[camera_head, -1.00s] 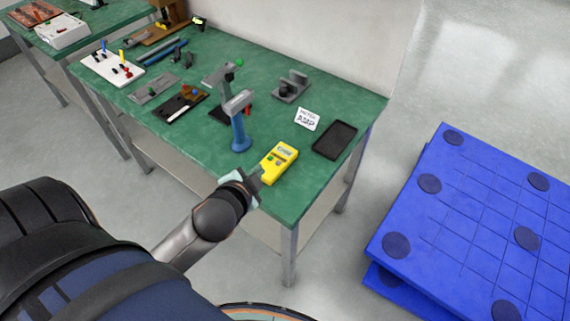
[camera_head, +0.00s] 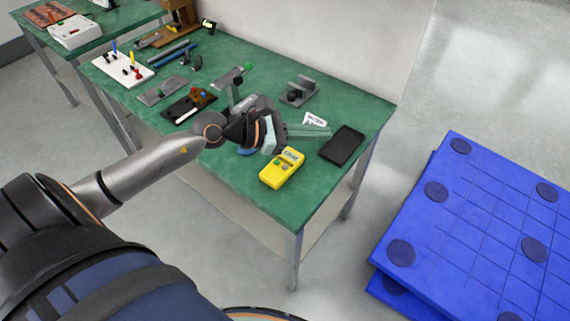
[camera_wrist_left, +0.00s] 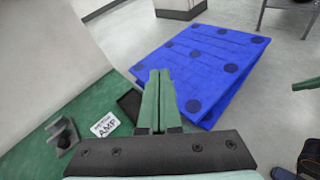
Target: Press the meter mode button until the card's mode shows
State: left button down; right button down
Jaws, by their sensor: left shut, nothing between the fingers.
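The yellow meter (camera_head: 282,169) lies near the table's front right edge. A green button and a red spot show on its face; its small display is too fine to read surely. The white card (camera_head: 314,119) stands behind it, partly covered by my fingers; in the left wrist view the card (camera_wrist_left: 105,125) reads "METER AMP". My left gripper (camera_head: 328,132) is shut and empty, held over the table behind the meter, apart from it. Its closed green fingers (camera_wrist_left: 160,78) show in the left wrist view. A green bar at that view's right edge may be my right gripper's finger (camera_wrist_left: 306,85).
A black tray (camera_head: 343,145) lies right of the meter. A grey bracket fixture (camera_head: 298,91) stands behind the card. A stand with a blue base, partly hidden by my left arm, is left of the meter. Blue pallets (camera_head: 480,220) lie on the floor at right.

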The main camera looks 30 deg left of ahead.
pick_arm(q)
jog(key=a+f+m+g+y, duration=0.3)
jog(key=a+f+m+y, duration=0.1)
jog(key=a, duration=0.5)
jog(key=shift+w+a+f+y, duration=0.2)
jog(key=shift+a+f+y, duration=0.15)
jog(key=shift+f+y, duration=0.5)
jog(key=shift+f, duration=0.2)
jog(key=b, duration=0.5)
send_over(285, 167)
jog(key=a, duration=0.1)
jog(key=f, duration=0.7)
jog(key=shift+s, duration=0.35)
jog(key=shift+f+b, duration=0.7)
jog(key=shift+f, duration=0.05)
jog(key=shift+f+b, duration=0.4)
jog(key=shift+b, duration=0.1)
